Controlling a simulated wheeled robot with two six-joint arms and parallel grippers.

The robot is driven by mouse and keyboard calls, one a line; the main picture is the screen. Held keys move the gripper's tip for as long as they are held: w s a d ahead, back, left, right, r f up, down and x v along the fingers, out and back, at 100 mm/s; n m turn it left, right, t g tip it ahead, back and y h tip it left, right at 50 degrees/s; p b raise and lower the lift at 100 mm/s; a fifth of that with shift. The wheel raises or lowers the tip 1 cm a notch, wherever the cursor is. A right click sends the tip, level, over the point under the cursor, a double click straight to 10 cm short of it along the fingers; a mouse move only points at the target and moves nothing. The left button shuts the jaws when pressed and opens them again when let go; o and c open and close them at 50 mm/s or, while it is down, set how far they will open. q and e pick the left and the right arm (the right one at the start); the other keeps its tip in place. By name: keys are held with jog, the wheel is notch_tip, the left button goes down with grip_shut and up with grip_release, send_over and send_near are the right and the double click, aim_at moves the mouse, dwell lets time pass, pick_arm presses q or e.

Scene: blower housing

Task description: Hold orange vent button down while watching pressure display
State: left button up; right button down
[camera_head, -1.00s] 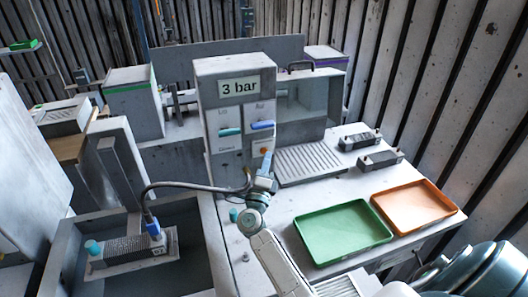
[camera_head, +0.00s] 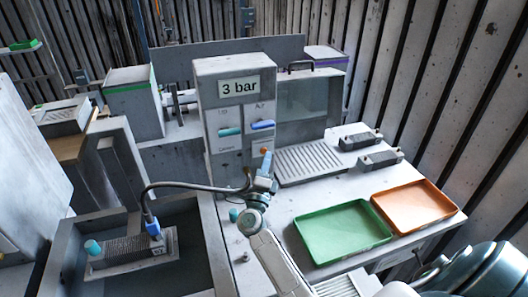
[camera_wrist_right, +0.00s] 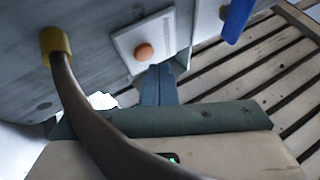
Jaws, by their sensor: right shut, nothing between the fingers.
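In the right wrist view the fingertips (camera_wrist_right: 160,72) sit beside the button's lower right, the button fully visible. Contact with the plate cannot be told. My left gripper is not in view.
A dark hose (camera_head: 195,186) runs past my right gripper to a blue connector (camera_head: 153,229) on a block in the left basin. Teal (camera_head: 230,132) and blue (camera_head: 262,125) handles sit above the button. Green (camera_head: 343,234) and orange (camera_head: 414,207) trays lie on the right.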

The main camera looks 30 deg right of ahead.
jog(key=shift+w, duration=0.2)
jog(key=shift+w+d, duration=0.15)
jog(key=shift+w, duration=0.1)
jog(key=shift+w, duration=0.3)
dwell(0.8)
jog(key=shift+s, duration=0.15)
dwell(2.7)
jog(key=shift+s, duration=0.6)
jog(key=s, duration=0.2)
jog(key=s+a+p, duration=0.1)
jog(key=s, duration=0.1)
jog(key=shift+s+a, duration=0.2)
jog(key=shift+s, duration=0.2)
